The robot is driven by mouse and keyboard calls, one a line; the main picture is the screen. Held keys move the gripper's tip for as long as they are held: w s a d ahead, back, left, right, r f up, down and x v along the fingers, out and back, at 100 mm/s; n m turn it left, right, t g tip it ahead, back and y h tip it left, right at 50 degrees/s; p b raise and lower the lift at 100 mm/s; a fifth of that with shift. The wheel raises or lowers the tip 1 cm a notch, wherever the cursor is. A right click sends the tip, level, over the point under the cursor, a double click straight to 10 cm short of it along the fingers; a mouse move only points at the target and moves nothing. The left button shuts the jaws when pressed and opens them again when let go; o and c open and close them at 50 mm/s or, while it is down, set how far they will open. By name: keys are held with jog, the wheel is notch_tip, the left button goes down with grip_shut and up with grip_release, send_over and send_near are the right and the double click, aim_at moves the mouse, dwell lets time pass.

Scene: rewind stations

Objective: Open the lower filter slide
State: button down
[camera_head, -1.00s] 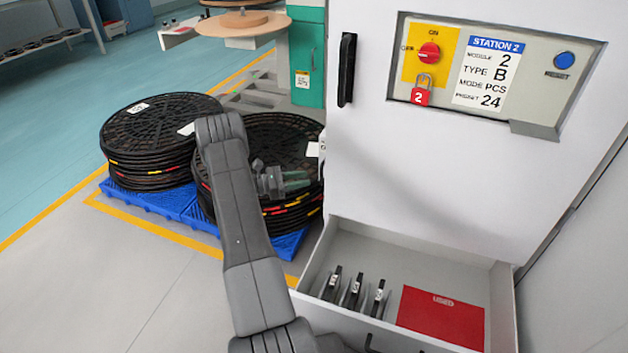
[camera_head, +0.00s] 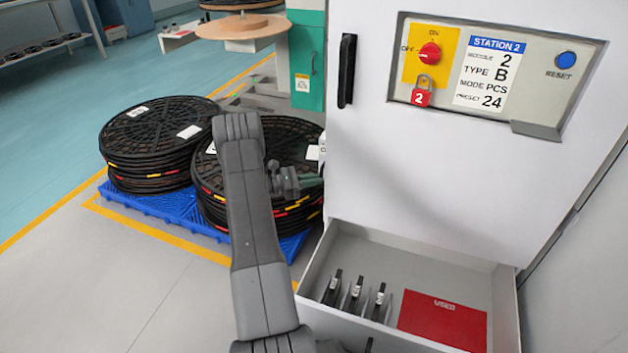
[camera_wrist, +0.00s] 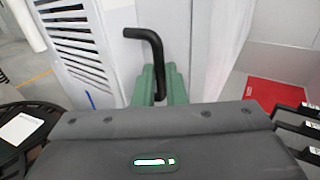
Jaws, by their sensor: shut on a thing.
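My gripper (camera_head: 312,182) is at the left edge of the white cabinet, beside the cabinet's side and above the open drawer. In the wrist view its green fingers (camera_wrist: 160,84) are shut on a black bent handle (camera_wrist: 153,50). The handle runs across at the top and turns down between the fingers. White vented panelling (camera_wrist: 68,30) stands to the left of it. The filter slide behind the handle cannot be made out, and the cabinet's side is hidden in the head view.
The cabinet front carries a door handle (camera_head: 347,70) and a control panel with a red padlock (camera_head: 422,97). The open drawer (camera_head: 410,258) holds black-handled items and a red USED mat (camera_head: 443,319). Stacked black reels (camera_head: 150,140) stand on a blue pallet (camera_head: 176,205) behind my arm.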

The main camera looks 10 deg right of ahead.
jog(key=shift+s, duration=0.1)
jog(key=s+a+p, duration=0.1)
jog(key=s+a, duration=0.5)
jog(key=s, duration=0.3)
jog(key=s+a+p, duration=0.2)
jog(key=s+a, duration=0.4)
jog(key=s, duration=0.3)
jog(key=shift+a+p, duration=0.15)
jog(key=shift+p, duration=0.15)
jog(key=c, duration=1.5)
grip_release()
jog(key=shift+a, duration=0.15)
jog(key=a+p, duration=0.2)
jog(key=a, duration=1.1)
jog(key=shift+w+a, duration=0.1)
jog(key=shift+a, duration=0.15)
